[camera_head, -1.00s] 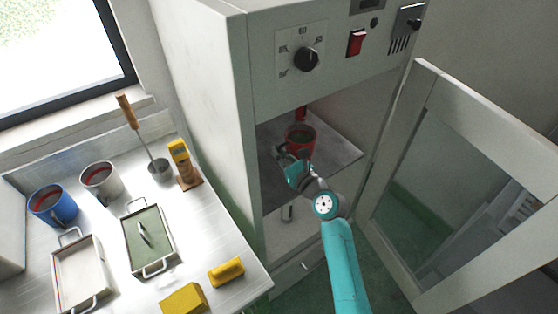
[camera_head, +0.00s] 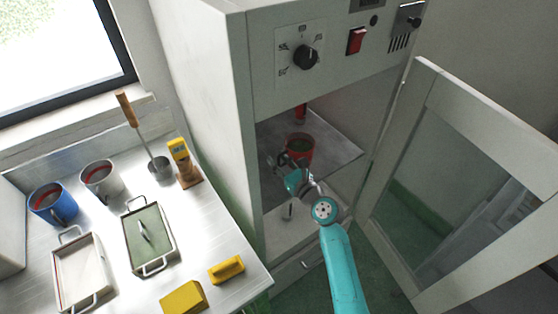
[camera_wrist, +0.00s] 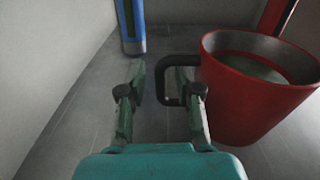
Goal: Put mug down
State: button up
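The red mug (camera_head: 301,146) with dark greenish contents stands upright on the grey shelf (camera_head: 342,152) inside the open cabinet. In the wrist view the mug (camera_wrist: 245,105) is on the right, its black handle (camera_wrist: 162,82) pointing left. My gripper (camera_head: 276,165) is in front of the mug, at its lower left in the head view. In the wrist view the fingers of my gripper (camera_wrist: 160,80) are apart, and the handle's outer bar shows between them. The right finger overlaps the handle in the picture; I cannot tell whether they touch.
A blue object (camera_wrist: 131,25) stands behind in the wrist view. A red object (camera_head: 301,113) is behind the mug. The cabinet door (camera_head: 425,85) hangs open at the right. The steel table (camera_head: 205,255) at left holds a blue mug (camera_head: 52,203), a white mug (camera_head: 101,181) and trays.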

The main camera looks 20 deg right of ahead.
jog(key=shift+r, duration=0.15)
jog(key=v, duration=1.2)
jog(key=s+a+f+n+g+h, duration=0.1)
jog(key=s+f+n+h, duration=0.2)
jog(key=s, duration=0.5)
jog(key=s+f+n+g+h, duration=0.1)
jog(key=s+f+n, duration=0.35)
jog(key=s, duration=0.35)
jog(key=s+a+f+n+h, duration=0.1)
jog(key=s+f+n, duration=0.1)
jog(key=s+n, duration=0.4)
jog(key=s+r+n, duration=0.5)
jog(key=s+n, duration=0.4)
jog(key=s, duration=0.1)
jog(key=s+r+n, duration=0.4)
jog(key=s+n, duration=0.5)
jog(key=s, duration=0.2)
jog(key=shift+a+r+h, duration=0.3)
jog(key=shift+a+r, duration=0.05)
jog(key=shift+r, duration=0.05)
